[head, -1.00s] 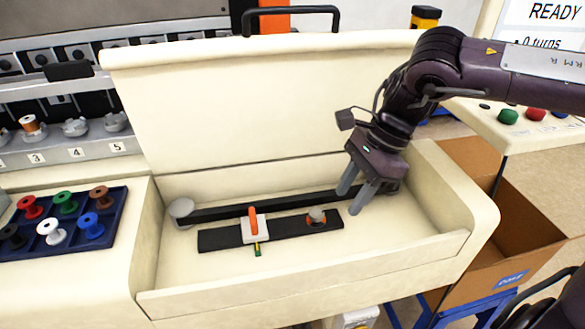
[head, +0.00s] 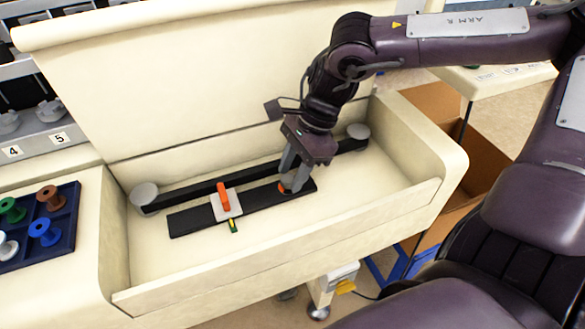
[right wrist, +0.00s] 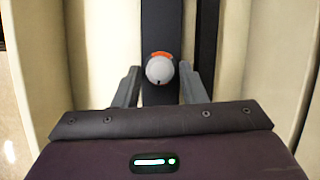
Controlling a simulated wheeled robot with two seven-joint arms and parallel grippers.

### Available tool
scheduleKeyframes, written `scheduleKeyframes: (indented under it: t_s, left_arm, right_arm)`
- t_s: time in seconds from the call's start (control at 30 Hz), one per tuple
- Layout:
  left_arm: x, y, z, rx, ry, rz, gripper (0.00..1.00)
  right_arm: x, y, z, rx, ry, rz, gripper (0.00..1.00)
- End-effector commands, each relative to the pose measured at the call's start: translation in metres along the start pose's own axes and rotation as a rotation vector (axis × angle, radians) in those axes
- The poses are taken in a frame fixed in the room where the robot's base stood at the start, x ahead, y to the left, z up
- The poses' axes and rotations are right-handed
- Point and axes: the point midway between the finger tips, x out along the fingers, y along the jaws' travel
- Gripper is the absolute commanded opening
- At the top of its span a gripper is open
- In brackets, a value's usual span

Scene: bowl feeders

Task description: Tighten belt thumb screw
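The thumb screw is a round grey knob with an orange mark beside it; it shows in the right wrist view (right wrist: 160,70) and partly in the head view (head: 283,187). It sits near the right end of a flat black bar (head: 187,222). My right gripper (head: 291,182) points down over the knob. In the right wrist view its fingers (right wrist: 160,88) are spread, one on each side of the knob, with gaps visible. The black belt (head: 182,193) runs behind the bar between two grey round pulleys (head: 144,194) (head: 358,131). My left gripper is not in view.
A white block with an orange lever (head: 223,197) sits mid-bar, left of my gripper. The cream housing's low front wall (head: 290,240) and raised lid (head: 190,80) bound the space. A blue spool tray (head: 65,228) stands left; a cardboard box (head: 480,160) stands right.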

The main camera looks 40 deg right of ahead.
Motion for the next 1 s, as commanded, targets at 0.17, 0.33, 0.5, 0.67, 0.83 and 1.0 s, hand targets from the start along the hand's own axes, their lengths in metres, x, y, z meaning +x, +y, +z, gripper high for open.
scheduleKeyframes:
  t_s: [0.17, 0.33, 0.5, 0.67, 0.83, 1.0]
  left_arm:
    - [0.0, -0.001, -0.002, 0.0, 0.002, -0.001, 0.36]
    - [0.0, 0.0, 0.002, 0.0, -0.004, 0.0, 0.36]
    - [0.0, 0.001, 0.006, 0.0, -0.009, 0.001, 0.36]
    - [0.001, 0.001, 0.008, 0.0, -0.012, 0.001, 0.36]
    - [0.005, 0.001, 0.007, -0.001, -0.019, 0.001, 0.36]
    - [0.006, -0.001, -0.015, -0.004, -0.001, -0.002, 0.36]
  right_arm:
    - [0.001, 0.0, 0.0, 0.0, 0.0, -0.001, 0.38]
    - [0.001, 0.0, 0.0, 0.0, 0.0, -0.001, 0.27]
    - [0.001, 0.0, 0.0, 0.0, 0.0, -0.001, 0.06]
    - [0.001, 0.0, 0.0, 0.006, 0.0, -0.004, 0.06]
    - [0.001, -0.001, 0.0, 0.046, -0.001, -0.024, 0.06]
    - [0.002, 0.0, 0.0, 0.134, -0.002, -0.062, 0.06]
